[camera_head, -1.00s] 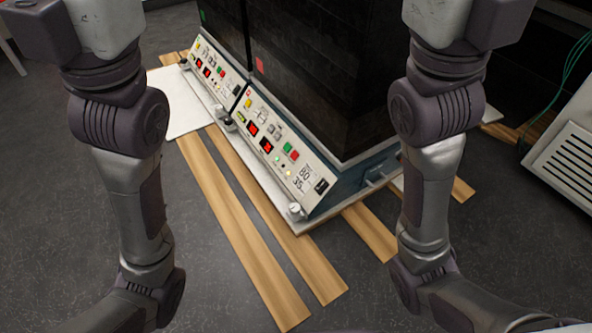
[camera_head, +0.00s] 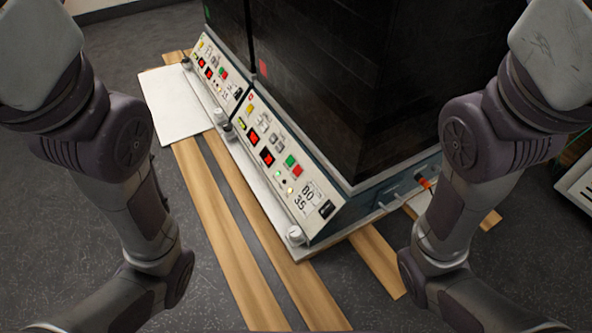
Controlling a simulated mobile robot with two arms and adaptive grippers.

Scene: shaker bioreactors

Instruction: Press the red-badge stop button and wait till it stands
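Two dark shaker units stand side by side with sloped white control panels. The near shaker (camera_head: 340,90) carries a red badge (camera_head: 263,68) on its dark wall. Its panel (camera_head: 312,217) has a green button (camera_head: 290,161) and a red button (camera_head: 297,171), with two lit red displays (camera_head: 267,157) too small to read. The far shaker (camera_head: 226,25) carries a green badge (camera_head: 207,11), and its panel also has a red button (camera_head: 226,76). My two arms come in at left and right; both grippers are out of view, and nothing of mine touches the panels.
The shakers stand on a pale base plate with round knobs (camera_head: 295,235) at its front edge. Wooden planks (camera_head: 225,235) lie on the grey floor below. A white board (camera_head: 175,105) lies at the left. A pale vented cabinet (camera_head: 577,185) shows at the right edge.

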